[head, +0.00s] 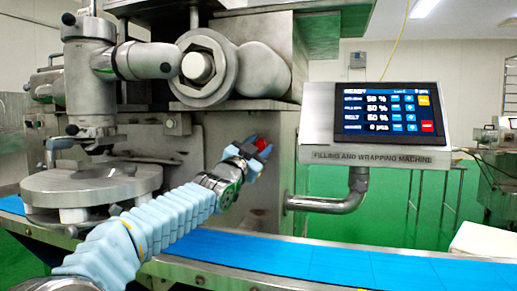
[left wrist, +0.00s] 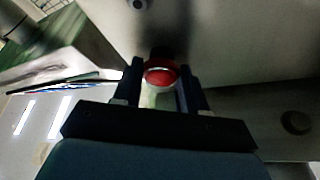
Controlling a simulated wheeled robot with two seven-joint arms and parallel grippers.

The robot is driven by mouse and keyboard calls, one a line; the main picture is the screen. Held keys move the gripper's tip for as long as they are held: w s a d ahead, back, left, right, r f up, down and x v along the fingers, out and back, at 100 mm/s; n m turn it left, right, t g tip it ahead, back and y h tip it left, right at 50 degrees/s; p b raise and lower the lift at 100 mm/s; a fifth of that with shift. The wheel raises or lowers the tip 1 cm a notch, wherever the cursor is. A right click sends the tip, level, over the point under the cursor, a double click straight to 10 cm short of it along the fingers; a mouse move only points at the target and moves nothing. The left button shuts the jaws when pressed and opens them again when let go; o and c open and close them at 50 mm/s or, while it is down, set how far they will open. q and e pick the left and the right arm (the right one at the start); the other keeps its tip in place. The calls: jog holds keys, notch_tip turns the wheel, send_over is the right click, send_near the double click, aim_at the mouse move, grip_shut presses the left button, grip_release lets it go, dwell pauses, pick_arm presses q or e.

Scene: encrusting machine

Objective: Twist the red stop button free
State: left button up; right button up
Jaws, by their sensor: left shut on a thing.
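The red stop button (head: 262,144) is on the front of the steel machine body, left of the control screen. In the left wrist view the button's red cap (left wrist: 160,73) sits between the two dark fingers. My left gripper (head: 256,149) is at the button, its fingers on either side of the cap and shut on it. In the head view the gripper hides part of the button. My right gripper is in neither view.
A tilted control screen (head: 388,112) stands on a bent steel pipe (head: 335,203) to the right of the gripper. A blue conveyor belt (head: 330,264) runs below. A round steel turntable (head: 90,186) stands at the left.

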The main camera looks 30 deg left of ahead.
pick_arm(q)
jog(key=shift+a, duration=0.1)
jog(key=o, duration=1.1)
jog(key=shift+c, duration=0.2)
jog(key=b+v, duration=0.2)
jog(key=v, duration=1.1)
jog(key=shift+s, duration=0.35)
jog(key=shift+f, duration=0.1)
